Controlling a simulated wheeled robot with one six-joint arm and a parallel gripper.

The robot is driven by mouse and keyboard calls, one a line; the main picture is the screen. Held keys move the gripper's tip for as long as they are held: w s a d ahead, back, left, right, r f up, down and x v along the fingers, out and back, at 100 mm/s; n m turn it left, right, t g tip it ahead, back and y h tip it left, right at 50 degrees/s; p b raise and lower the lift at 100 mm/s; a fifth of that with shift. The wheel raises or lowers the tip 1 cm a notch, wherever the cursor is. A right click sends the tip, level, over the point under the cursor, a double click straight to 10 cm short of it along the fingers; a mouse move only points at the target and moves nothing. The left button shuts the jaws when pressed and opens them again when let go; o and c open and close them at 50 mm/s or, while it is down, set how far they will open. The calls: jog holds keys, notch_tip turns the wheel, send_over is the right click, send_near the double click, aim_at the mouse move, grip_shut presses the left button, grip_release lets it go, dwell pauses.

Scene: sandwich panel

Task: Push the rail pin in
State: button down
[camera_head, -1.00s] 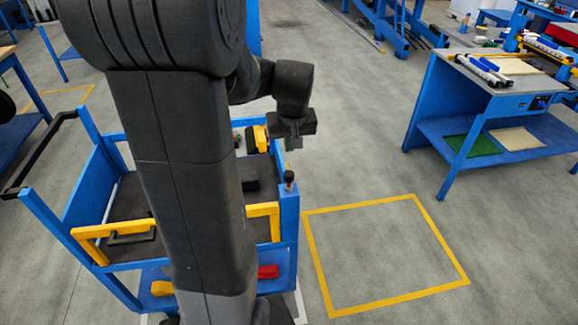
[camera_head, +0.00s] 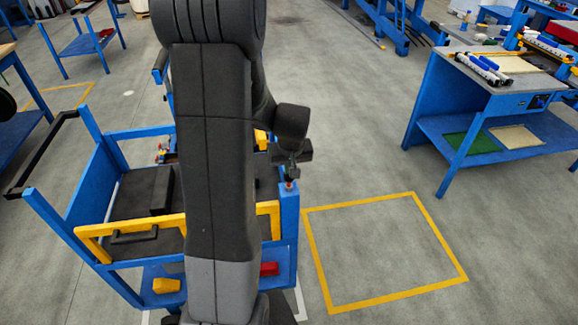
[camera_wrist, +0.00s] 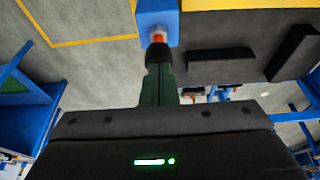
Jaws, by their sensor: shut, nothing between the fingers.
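The rail pin has a red-orange shank (camera_wrist: 157,37) and a black knob (camera_wrist: 158,54), and stands on top of a blue corner post (camera_wrist: 153,14) of the cart. In the head view its red part shows at the post top (camera_head: 289,185), with the knob largely covered by the gripper. My gripper (camera_head: 291,169) is shut and empty, directly above the pin. In the wrist view its closed dark green fingers (camera_wrist: 159,78) reach the knob, overlapping it in the picture. I cannot tell whether they press on it.
The blue cart has a yellow rail (camera_head: 130,228), a black panel on its deck and a lower shelf with a yellow block (camera_head: 166,286) and a red block (camera_head: 269,269). A yellow floor square (camera_head: 385,252) right of the cart is empty. A blue workbench (camera_head: 470,110) stands further right.

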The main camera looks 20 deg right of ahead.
notch_tip(320, 180, down, 3)
jog(key=b, duration=0.3)
jog(key=shift+f, duration=0.15)
jog(key=shift+s+a, duration=0.1)
jog(key=shift+s, duration=0.05)
notch_tip(320, 180, up, 5)
jog(key=p, duration=0.3)
jog(key=b+v, duration=0.1)
jog(key=v, duration=0.8)
jog(key=shift+r+b, duration=0.25)
jog(key=shift+b, duration=0.15)
jog(key=shift+f, duration=0.1)
